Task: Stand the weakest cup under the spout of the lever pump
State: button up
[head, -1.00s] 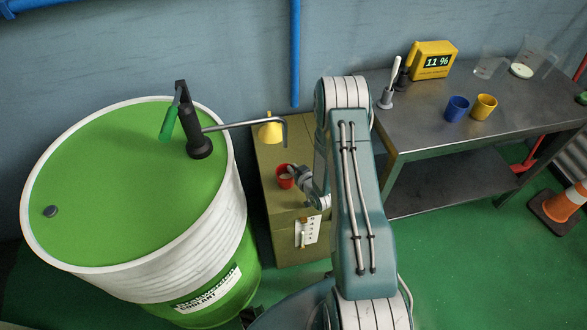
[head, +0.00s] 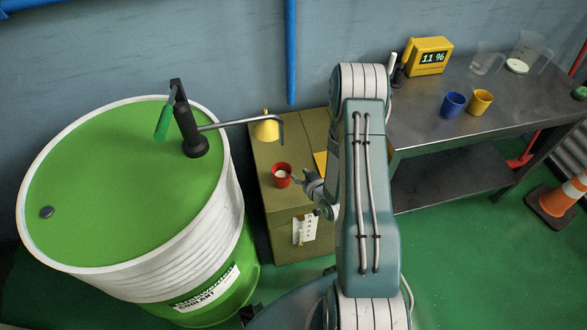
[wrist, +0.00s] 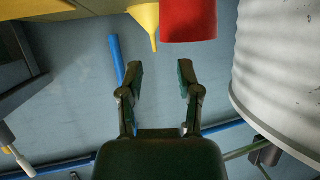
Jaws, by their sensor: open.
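The red cup (head: 281,178) stands upright on the olive cabinet, with pale contents visible. It sits below the bent spout tip (head: 282,141) in the head view; exact alignment in depth is hard to tell. The lever pump (head: 193,140) with its green handle rises from the green drum. A blue cup (head: 453,106) and a yellow cup (head: 480,103) stand on the steel bench. My gripper (head: 301,183) is just right of the red cup. In the wrist view, my open gripper (wrist: 160,76) is empty, with the red cup (wrist: 188,20) beyond its fingertips.
The drum (head: 110,190) stands left of the olive cabinet (head: 272,222). A yellow funnel (head: 266,128) stands behind the cup. The steel bench (head: 430,125) carries a yellow meter (head: 428,56) reading 11 % and clear beakers. An orange cone (head: 560,200) is at far right.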

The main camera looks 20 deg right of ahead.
jog(key=v, duration=0.5)
notch_tip(320, 180, up, 22)
jog(key=w+a+g+h, duration=0.2)
jog(key=g+h, duration=0.1)
jog(key=g, duration=0.1)
jog(key=s+a+r+g+y, duration=0.1)
jog(key=s+a+r, duration=0.4)
jog(key=s, duration=0.5)
jog(key=s+a+r+g, duration=0.2)
jog(key=s+a+r, duration=0.3)
jog(key=s+r, duration=0.4)
jog(key=shift+s+a+r+g+y, duration=0.4)
jog(key=shift+s, duration=0.05)
